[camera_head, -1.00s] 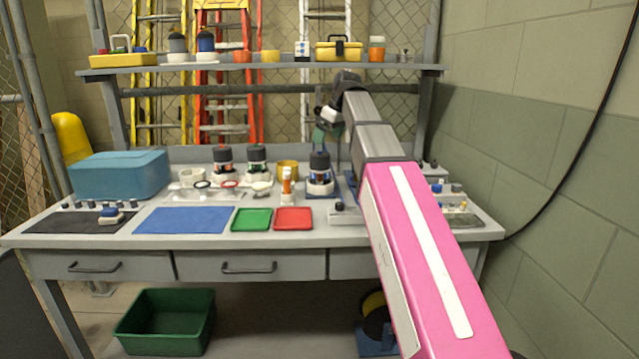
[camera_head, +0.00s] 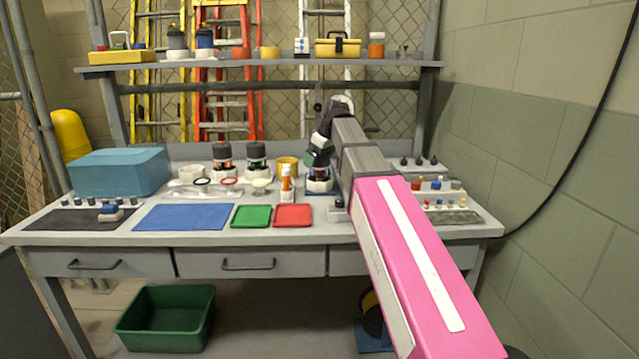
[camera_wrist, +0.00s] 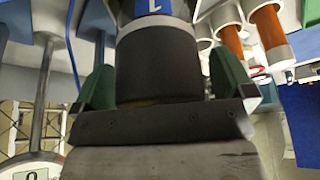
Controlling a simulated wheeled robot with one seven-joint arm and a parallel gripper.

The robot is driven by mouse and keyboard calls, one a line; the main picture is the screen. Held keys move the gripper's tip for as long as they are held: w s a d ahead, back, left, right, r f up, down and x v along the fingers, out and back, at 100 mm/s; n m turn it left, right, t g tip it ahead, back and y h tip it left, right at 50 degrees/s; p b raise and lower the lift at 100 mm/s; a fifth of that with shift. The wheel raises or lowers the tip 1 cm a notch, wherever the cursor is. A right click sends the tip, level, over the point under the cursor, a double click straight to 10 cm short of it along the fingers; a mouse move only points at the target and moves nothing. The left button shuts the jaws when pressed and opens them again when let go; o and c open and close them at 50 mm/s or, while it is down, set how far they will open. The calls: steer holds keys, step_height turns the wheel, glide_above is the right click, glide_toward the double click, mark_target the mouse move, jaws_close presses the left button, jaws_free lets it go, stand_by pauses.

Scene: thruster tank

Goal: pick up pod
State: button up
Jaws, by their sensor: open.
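The pod (camera_head: 319,186) stands upright on the bench right of centre, with a dark body and a white base. In the wrist view its dark cylinder (camera_wrist: 158,62) has a white band and a blue label at the top edge. My gripper (camera_head: 320,158) is at the pod's upper part and partly covers it. In the wrist view my gripper (camera_wrist: 162,82) is open, with one green finger on each side of the dark cylinder. I cannot tell whether either finger touches it.
Two similar pods (camera_head: 222,158) (camera_head: 257,158) and a yellow cup (camera_head: 287,166) stand to the left. An orange-and-white bottle (camera_head: 287,184) stands near the red tray (camera_head: 293,215). A blue mat (camera_head: 185,217) lies clear. A shelf (camera_head: 255,67) runs above the bench.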

steer(key=c, duration=1.4)
steer(key=shift+r, duration=0.1)
step_height(320, 180, up, 10)
steer(key=shift+f, duration=0.1)
